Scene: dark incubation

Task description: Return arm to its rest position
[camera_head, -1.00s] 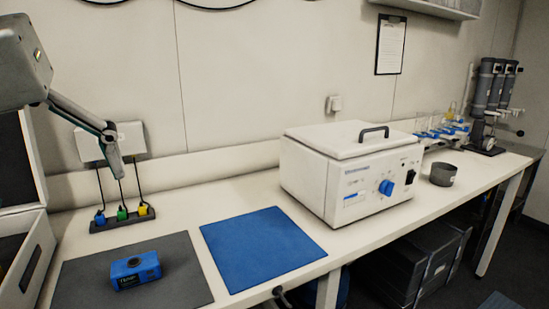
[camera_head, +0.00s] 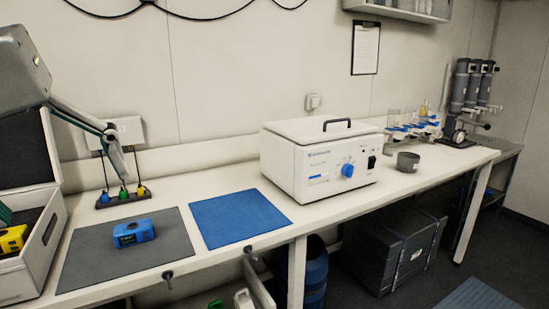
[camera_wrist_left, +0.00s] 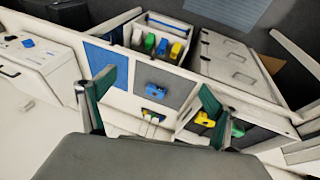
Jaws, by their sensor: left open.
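My left arm comes in from the left in the head view. One long finger of my left gripper (camera_head: 115,150) hangs down over the back left of the bench. It appears in front of the white wall box and near the small rack. The left wrist view shows both green-lined fingers of this gripper (camera_wrist_left: 150,103) spread wide, with nothing between them. A blue device (camera_head: 134,233) lies on the grey mat (camera_head: 85,262), apart from the gripper. My right gripper is in neither view.
A blue mat (camera_head: 240,218) and a white lidded incubator (camera_head: 318,165) stand on the bench (camera_head: 345,205). A rack (camera_head: 124,199) holds several coloured pieces at the back left. An open case (camera_head: 30,280) with a yellow item stands at far left. A grey bowl (camera_head: 408,161) is farther right.

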